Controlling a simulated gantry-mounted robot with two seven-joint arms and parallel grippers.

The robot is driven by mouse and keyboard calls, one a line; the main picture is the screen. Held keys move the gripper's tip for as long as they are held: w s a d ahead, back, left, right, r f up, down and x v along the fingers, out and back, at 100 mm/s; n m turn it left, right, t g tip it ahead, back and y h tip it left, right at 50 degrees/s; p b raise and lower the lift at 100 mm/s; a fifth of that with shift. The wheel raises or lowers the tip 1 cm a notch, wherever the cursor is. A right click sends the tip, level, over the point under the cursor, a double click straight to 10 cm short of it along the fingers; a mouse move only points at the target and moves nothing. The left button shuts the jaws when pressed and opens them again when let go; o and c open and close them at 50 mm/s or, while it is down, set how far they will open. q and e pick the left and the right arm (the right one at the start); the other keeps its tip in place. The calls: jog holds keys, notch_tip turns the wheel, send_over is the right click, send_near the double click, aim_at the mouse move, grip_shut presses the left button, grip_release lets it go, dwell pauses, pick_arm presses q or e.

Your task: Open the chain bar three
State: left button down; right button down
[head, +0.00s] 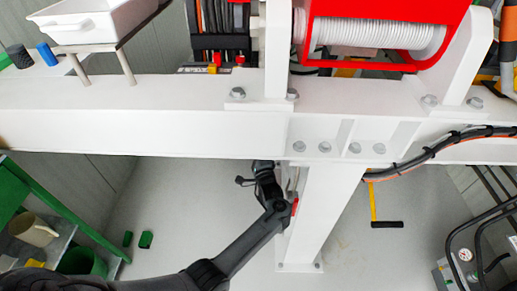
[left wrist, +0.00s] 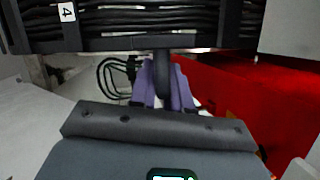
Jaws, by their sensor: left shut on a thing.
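In the left wrist view, a black bar (left wrist: 150,43) runs across the top with bundled black cables or chain strands above it. A white tag (left wrist: 66,12) on its left reads "4". I cannot make out a bar marked three. My left gripper (left wrist: 166,88) has purple fingers, shut on a dark upright piece (left wrist: 162,68) just below the bar. In the head view, my left arm reaches up to the white beam, which hides the fingertips. A rack with black bars and hanging strands (head: 217,42) stands behind the beam. My right gripper is not in view.
A wide white beam (head: 140,130) crosses the head view, with a white post (head: 318,210) below it. A red-framed hose reel (head: 385,35) is at upper right. Black hoses (head: 440,150) run along the right. A white tray (head: 92,20) stands at upper left.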

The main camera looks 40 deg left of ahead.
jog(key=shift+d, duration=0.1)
pick_arm(q)
jog(key=c, duration=1.2)
grip_release()
